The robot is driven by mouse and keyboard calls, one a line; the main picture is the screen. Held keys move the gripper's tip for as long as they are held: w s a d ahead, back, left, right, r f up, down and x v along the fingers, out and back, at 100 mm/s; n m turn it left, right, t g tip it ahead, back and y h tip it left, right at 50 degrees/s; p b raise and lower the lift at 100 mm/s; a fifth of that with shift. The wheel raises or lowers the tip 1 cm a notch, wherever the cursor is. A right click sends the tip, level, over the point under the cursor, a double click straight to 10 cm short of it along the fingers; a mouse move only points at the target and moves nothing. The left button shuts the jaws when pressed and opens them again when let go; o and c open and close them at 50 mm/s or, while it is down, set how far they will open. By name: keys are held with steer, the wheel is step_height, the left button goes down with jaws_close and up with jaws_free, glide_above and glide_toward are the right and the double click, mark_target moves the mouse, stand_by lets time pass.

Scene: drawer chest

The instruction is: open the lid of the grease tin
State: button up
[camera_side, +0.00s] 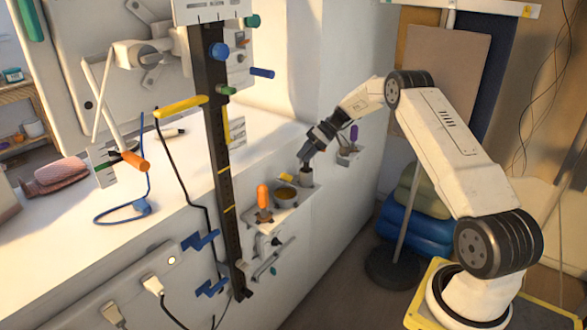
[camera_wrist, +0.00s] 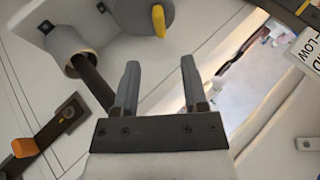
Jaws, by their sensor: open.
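A small grey round tin (camera_side: 286,195) sits on the narrow wall shelf in the side view, with an ochre-brown round area on top. A yellow tab (camera_side: 286,177) shows just behind it. I cannot tell surely whether the ochre is grease or a lid. In the wrist view a grey round piece (camera_wrist: 138,20) with a yellow tab (camera_wrist: 158,18) lies at the top, beyond my fingertips; it looks like the tin's lid. My gripper (camera_side: 303,158) is open and empty, above and right of the tin; its two fingers (camera_wrist: 160,65) show apart in the wrist view.
An orange-handled item (camera_side: 263,197) is left of the tin. A purple-handled item (camera_side: 354,132) is right. A dark upright rail (camera_side: 222,150) stands left.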

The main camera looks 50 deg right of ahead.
steer(key=shift+r, duration=0.2)
steer(key=c, duration=0.7)
steer(key=shift+r, duration=0.35)
jaws_close()
step_height(320, 180, up, 4)
steer(key=s+d+f+n+t+h, duration=0.25)
steer(key=d+f+n+h, duration=0.45)
steer(key=f+n+h, duration=0.45)
steer(key=s+a+r+n+t, duration=0.3)
steer(key=a+r+n+t, duration=0.3)
steer(key=a+n, duration=0.25)
steer(key=s+a+r+n+t, duration=0.3)
steer(key=a+r+n+t, duration=0.2)
steer(key=a+n+t, duration=0.3)
step_height(320, 180, down, 16)
steer(key=g, duration=0.1)
steer(key=shift+a+r+y, duration=0.15)
steer(key=shift+a+y, duration=0.2)
steer(key=shift+a, duration=0.1)
